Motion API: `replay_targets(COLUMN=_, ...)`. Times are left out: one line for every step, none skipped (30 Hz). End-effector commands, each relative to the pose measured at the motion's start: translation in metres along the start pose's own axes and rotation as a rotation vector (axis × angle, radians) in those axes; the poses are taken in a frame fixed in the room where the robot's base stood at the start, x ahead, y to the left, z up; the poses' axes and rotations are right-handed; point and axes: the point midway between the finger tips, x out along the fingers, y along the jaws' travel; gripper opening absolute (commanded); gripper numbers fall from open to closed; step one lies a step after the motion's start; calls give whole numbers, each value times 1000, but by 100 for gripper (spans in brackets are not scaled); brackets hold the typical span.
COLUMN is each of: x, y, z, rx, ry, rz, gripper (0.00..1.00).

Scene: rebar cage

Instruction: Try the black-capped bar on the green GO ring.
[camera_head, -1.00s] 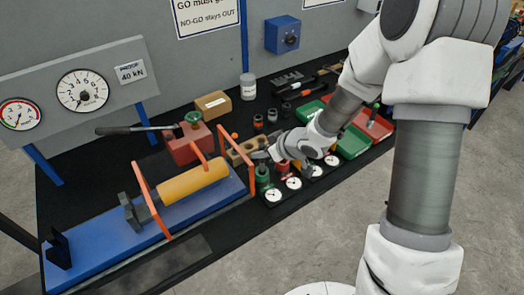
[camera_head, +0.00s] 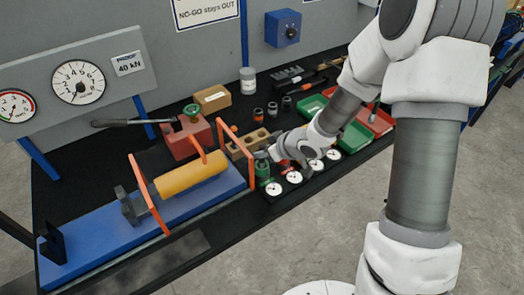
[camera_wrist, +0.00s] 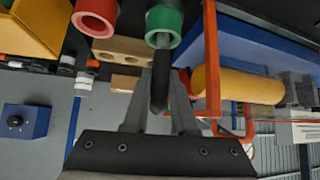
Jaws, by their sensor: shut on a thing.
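My gripper (camera_wrist: 160,88) is shut on the black-capped bar (camera_wrist: 159,92), gripping its black part. The bar's pale end shows at the mouth of the green GO ring (camera_wrist: 164,20) in the wrist view; I cannot tell whether it is inside the hole or how deep. In the head view my gripper (camera_head: 263,155) is just above the green GO ring (camera_head: 262,171), which stands at the left end of the ring row. The bar is mostly hidden there. A red ring (camera_wrist: 95,14) stands beside the green one.
An orange frame (camera_head: 235,155) over the blue test bed (camera_head: 200,205) stands close on the left. A wooden block with holes (camera_head: 240,148) is behind the rings. White round dials (camera_head: 274,188) lie in front. Green (camera_head: 356,139) and red trays are to the right.

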Motion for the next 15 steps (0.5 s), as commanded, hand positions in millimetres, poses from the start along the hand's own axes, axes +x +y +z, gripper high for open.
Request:
replay_targets(x=2, y=0, z=1, rx=0, ry=2, rz=0, gripper=0)
replay_targets(x=3, y=0, z=2, rx=0, ry=2, rz=0, gripper=0)
replay_targets(x=4, y=0, z=3, rx=0, ry=2, rz=0, gripper=0)
replay_targets(x=4, y=0, z=4, rx=0, ry=2, rz=0, gripper=0)
replay_targets(x=5, y=0, z=4, rx=-1, ry=2, rz=0, gripper=0)
replay_targets(x=6, y=0, z=5, rx=-1, ry=2, rz=0, gripper=0)
replay_targets(x=6, y=0, z=6, rx=-1, ry=2, rz=0, gripper=0)
replay_targets(x=7, y=0, z=6, rx=-1, ry=2, rz=0, gripper=0)
replay_targets(x=8, y=0, z=7, rx=-1, ry=2, rz=0, gripper=0)
replay_targets(x=8, y=0, z=8, rx=0, ry=2, rz=0, gripper=0)
replay_targets(x=9, y=0, z=8, rx=0, ry=2, rz=0, gripper=0)
replay_targets(x=10, y=0, z=9, rx=0, ry=2, rz=0, gripper=0)
replay_targets(x=10, y=0, z=10, rx=0, ry=2, rz=0, gripper=0)
replay_targets(x=11, y=0, z=10, rx=0, ry=2, rz=0, gripper=0)
replay_targets(x=12, y=0, z=11, rx=0, ry=2, rz=0, gripper=0)
